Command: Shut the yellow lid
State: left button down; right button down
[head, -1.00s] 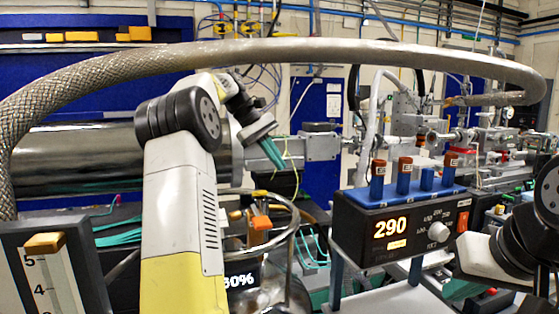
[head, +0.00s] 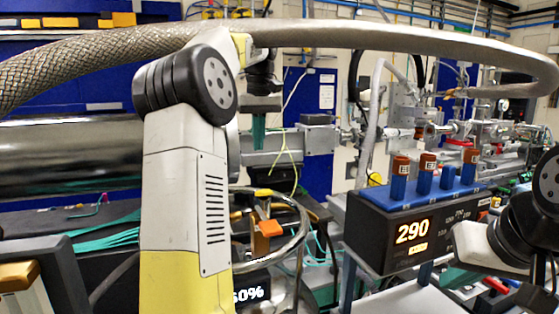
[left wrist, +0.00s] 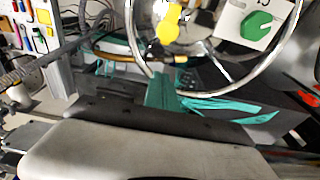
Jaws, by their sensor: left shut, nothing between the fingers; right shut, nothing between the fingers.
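A small yellow part (head: 262,193) shows at the far side of a metal ring (head: 305,225) in the head view; I cannot tell for sure that it is the yellow lid. In the left wrist view a yellow piece (left wrist: 168,27) shows inside the ring (left wrist: 215,65), partly blurred. My left gripper (head: 258,135) is shut and empty, its teal fingers pointing down, above the ring in the picture. Its fingers also show in the left wrist view (left wrist: 160,92), just below the ring's edge in the picture. My right arm enters at the right; its gripper does not show clearly.
An orange block (head: 268,228) stands within the ring. A black box reading 290 (head: 400,235) carries blue holders with brown-topped vials at right. A thick braided hose (head: 350,38) arches across the top. A horizontal metal cylinder (head: 70,155) lies at left.

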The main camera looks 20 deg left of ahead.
pick_arm(q)
jog(key=shift+s+d+f, duration=0.35)
jog(key=shift+s+f, duration=0.1)
jog(key=shift+f, duration=0.35)
jog(key=shift+s+d+f, duration=0.35)
jog(key=shift+s+f, duration=0.1)
jog(key=shift+f, duration=0.35)
jog(key=shift+s+d+f, duration=0.35)
jog(key=shift+s+f, duration=0.1)
jog(key=shift+f, duration=0.35)
